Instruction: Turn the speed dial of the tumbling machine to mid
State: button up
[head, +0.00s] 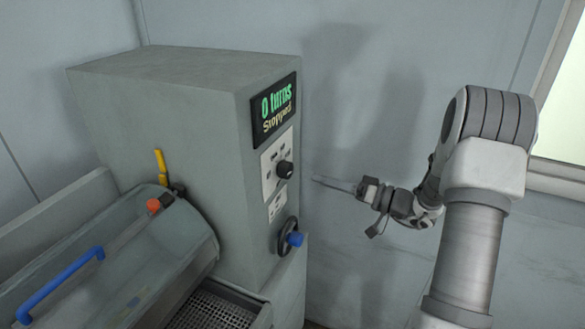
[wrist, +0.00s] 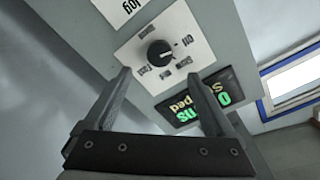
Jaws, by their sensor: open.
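The tumbling machine (head: 170,90) is a large grey box. Its speed dial (head: 284,169) is a round black knob on a white label plate on the side panel. In the wrist view the dial (wrist: 160,52) lies beyond and between the fingertips, with small labels around it, one reading "Off". Its exact setting is too small to tell. My gripper (head: 318,180) is open and empty, to the right of the dial and apart from it. Both fingers of my gripper (wrist: 160,76) show in the wrist view, pointing toward the panel.
A display (head: 273,108) above the dial reads "0 turns" and "Stopped". Below the dial is a black handwheel (head: 287,238) with a blue knob. A lid with a blue handle (head: 60,287) and a yellow lever (head: 161,162) are at left. Clear space lies before the wall.

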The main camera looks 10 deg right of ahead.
aim_at(291, 172)
jog(key=p+x, duration=0.2)
jog(key=x, duration=0.7)
jog(key=shift+w+a, duration=0.2)
jog(key=shift+a, duration=0.05)
jog(key=shift+c, duration=0.3)
jog(key=c, duration=1.3)
